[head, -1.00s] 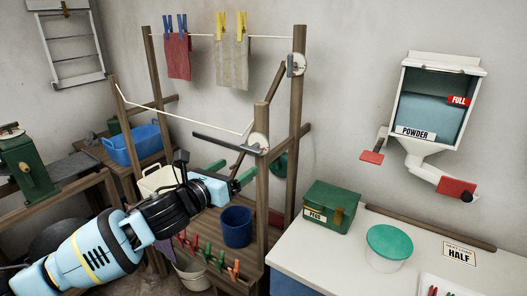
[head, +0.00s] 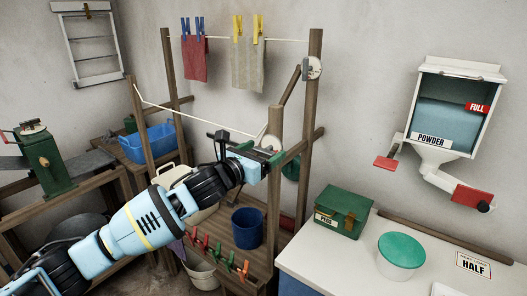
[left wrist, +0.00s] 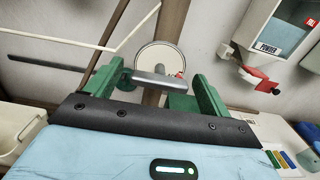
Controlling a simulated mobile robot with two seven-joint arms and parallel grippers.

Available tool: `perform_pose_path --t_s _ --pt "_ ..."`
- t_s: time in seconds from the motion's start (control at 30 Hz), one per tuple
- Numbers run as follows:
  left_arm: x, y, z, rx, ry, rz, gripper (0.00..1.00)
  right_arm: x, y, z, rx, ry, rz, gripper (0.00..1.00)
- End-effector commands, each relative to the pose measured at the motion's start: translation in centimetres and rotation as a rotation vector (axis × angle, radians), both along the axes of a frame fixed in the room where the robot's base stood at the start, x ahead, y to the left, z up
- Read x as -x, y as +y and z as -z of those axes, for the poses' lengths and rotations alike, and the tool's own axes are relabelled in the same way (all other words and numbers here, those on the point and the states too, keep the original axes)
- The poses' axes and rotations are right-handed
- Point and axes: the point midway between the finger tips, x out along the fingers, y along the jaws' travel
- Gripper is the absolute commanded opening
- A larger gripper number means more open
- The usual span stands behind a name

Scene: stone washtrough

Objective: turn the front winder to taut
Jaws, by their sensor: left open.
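The front winder (head: 271,143) is a pale round disc on the front right post of the wooden drying frame (head: 273,205). My left gripper (head: 262,152) is at it, its green fingers open. In the left wrist view the disc (left wrist: 158,56) lies straight ahead, with a grey crank handle (left wrist: 157,78) between the open fingers; I cannot tell whether they touch it. The front white line (head: 195,115) runs from the left post to the winder and sags. It also shows in the left wrist view (left wrist: 60,38). My right gripper is not in view.
The rear winder (head: 315,67) sits on the back post, its line (head: 222,37) holding a red cloth (head: 194,60) and a beige cloth (head: 247,66). A blue bucket (head: 247,228) stands below. A powder dispenser (head: 455,110) hangs right, above a white counter (head: 345,255).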

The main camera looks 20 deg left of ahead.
Motion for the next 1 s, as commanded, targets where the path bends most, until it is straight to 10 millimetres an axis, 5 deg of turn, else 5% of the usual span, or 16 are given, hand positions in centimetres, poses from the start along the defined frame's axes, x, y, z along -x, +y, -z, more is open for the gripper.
perform_pose_path --t_s 0.43,0.77,1.0 --pt "-0.79 -0.35 -0.01 0.001 0.000 0.001 0.82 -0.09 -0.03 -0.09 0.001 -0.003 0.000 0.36" --pt "-0.78 -0.32 0.00 0.001 0.000 0.001 0.39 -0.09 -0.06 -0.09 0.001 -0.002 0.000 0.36" --pt "-0.78 -0.31 0.01 0.016 0.006 0.001 0.37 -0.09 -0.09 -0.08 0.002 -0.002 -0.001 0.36"
